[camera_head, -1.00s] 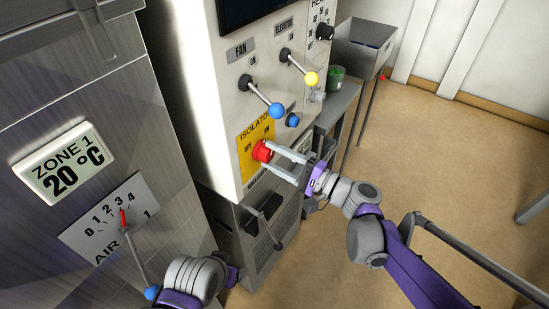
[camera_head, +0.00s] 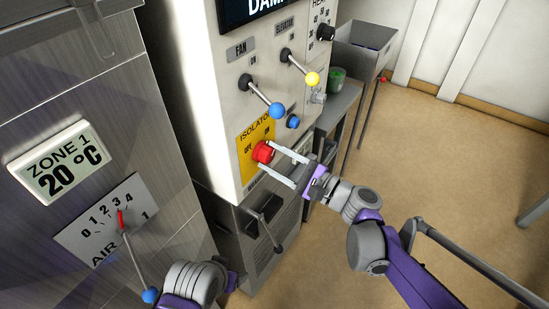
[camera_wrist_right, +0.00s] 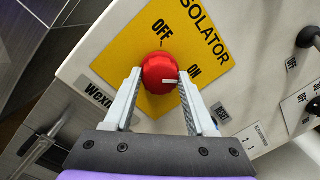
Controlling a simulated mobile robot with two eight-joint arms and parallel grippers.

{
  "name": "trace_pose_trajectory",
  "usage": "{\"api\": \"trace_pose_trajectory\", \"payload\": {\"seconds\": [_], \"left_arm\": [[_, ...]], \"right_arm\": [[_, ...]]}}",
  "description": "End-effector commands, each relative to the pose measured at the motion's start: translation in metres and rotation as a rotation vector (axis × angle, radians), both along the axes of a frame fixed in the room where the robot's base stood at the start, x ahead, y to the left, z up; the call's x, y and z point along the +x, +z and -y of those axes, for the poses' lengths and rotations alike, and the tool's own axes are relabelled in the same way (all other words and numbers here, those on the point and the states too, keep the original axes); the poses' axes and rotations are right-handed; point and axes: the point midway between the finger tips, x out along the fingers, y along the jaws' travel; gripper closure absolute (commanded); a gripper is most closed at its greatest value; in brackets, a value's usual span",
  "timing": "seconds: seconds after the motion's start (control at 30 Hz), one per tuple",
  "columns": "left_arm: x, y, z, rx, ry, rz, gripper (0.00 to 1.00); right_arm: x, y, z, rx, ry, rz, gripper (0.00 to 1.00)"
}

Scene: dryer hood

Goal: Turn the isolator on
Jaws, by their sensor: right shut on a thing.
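The isolator is a red round knob (camera_head: 263,152) on a yellow plate (camera_head: 245,160) marked OFF and ON, low on the white control panel. My right gripper (camera_head: 272,157) is shut on the knob, one finger on each side. In the right wrist view the knob (camera_wrist_right: 159,70) sits between the fingertips (camera_wrist_right: 160,78). Its white pointer mark points right, towards the ON side and away from OFF. My left gripper (camera_head: 231,279) is at the bottom, beside the air dial; its fingers cannot be made out.
The fan lever (camera_head: 262,97) with a blue ball and the elevator lever (camera_head: 299,67) with a yellow ball jut out above the knob. A blue button (camera_head: 293,121) is close by. The display (camera_head: 258,10) is lit with partly cropped text. Open floor lies to the right.

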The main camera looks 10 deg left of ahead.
Motion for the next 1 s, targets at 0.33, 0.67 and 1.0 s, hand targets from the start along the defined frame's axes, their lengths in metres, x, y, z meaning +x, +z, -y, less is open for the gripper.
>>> {"api": "trace_pose_trajectory", "payload": {"seconds": [0.33, 0.67, 1.0], "left_arm": [[0.000, 0.000, 0.000, 0.000, 0.000, 0.000, 0.25], [0.000, 0.000, 0.000, 0.000, 0.000, 0.000, 0.25], [0.000, -0.001, 0.000, 0.000, 0.000, 0.000, 0.25]], "right_arm": [[0.000, 0.000, 0.000, 0.001, 0.000, -0.003, 0.42], [0.000, 0.000, 0.000, 0.000, 0.000, -0.001, 0.14], [-0.008, -0.002, 0.025, -0.001, -0.004, -0.001, 0.14]]}}
